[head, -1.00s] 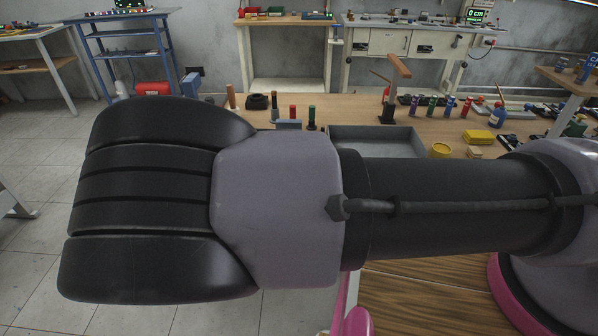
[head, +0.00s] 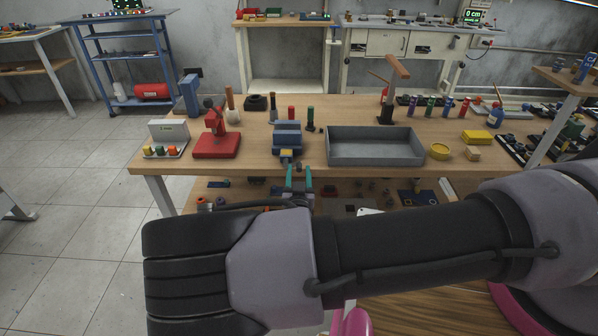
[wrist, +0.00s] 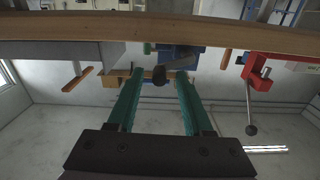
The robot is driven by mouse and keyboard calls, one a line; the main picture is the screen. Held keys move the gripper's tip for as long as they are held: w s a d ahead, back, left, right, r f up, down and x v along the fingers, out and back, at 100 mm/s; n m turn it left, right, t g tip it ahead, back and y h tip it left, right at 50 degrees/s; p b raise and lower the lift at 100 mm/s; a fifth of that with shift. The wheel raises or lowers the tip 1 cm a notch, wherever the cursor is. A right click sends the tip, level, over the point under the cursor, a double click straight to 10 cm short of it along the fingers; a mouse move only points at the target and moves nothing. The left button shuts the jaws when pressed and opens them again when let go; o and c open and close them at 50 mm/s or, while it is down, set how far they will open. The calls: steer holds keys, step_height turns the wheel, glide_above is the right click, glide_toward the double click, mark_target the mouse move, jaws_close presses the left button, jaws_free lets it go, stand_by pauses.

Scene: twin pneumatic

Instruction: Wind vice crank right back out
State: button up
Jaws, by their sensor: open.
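The blue vice (head: 287,137) stands at the front edge of the wooden workbench, its yellowish front part facing me. In the wrist view, which is upside down, the vice (wrist: 186,56) shows beyond my fingers. Its crank is a dark bar with a rounded end (wrist: 160,75), seen between my fingertips in that view; I cannot tell whether it touches either finger. My gripper (head: 298,170) has teal fingers and is open just in front of the vice, near the bench edge. The wrist view shows both fingers (wrist: 159,82) spread apart.
A red press (head: 216,145) with a lever stands left of the vice, and a white button box (head: 168,130) is farther left. A grey tray (head: 375,160) lies right of the vice. A lower shelf with several parts is under the bench edge (head: 240,174).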

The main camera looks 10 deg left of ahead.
steer(key=shift+w+a, duration=0.1)
steer(key=shift+w, duration=0.3)
jaws_close()
steer(key=shift+r+n, duration=0.1)
steer(key=shift+n, duration=0.2)
